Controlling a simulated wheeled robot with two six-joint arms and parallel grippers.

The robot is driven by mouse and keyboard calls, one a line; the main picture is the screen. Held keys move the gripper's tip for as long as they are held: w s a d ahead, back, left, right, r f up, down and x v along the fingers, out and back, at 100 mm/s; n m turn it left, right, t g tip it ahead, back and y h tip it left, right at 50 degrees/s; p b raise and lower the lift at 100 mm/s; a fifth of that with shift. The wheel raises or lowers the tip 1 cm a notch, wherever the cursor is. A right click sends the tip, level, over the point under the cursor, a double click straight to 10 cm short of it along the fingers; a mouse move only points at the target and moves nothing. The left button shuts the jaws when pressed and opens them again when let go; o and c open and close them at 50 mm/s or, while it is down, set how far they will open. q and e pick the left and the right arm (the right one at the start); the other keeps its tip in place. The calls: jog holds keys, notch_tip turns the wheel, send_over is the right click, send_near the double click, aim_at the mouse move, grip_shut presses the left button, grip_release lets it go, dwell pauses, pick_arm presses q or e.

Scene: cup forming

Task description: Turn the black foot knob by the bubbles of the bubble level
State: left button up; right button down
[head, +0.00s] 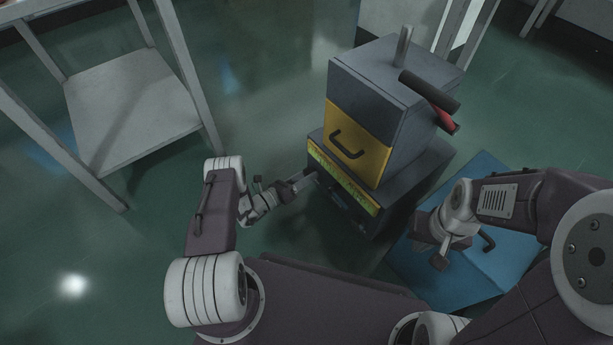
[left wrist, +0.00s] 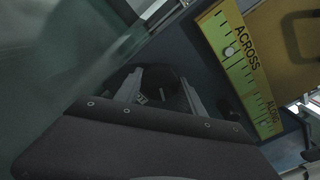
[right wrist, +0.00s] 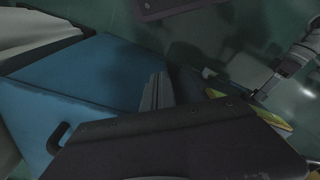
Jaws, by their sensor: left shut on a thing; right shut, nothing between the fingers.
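The bubble level (head: 343,182) is a yellow-green strip low on the front of the grey machine. In the head view my left gripper (head: 297,185) is at the machine's lower left corner and hides the knob. My right gripper (head: 440,250) is shut and empty over a blue box.
The grey machine (head: 390,65) has a yellow front panel (head: 357,135) with a black handle, and a black lever with red on top. The blue box (head: 480,275) with a black handle stands at its right. A metal table (head: 130,105) stands at the left; green floor lies between.

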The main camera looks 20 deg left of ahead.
pick_arm(q)
jog(key=shift+n, duration=1)
jog(key=o, duration=1.4)
jog(key=p+v, duration=0.4)
jog(key=v, duration=0.5)
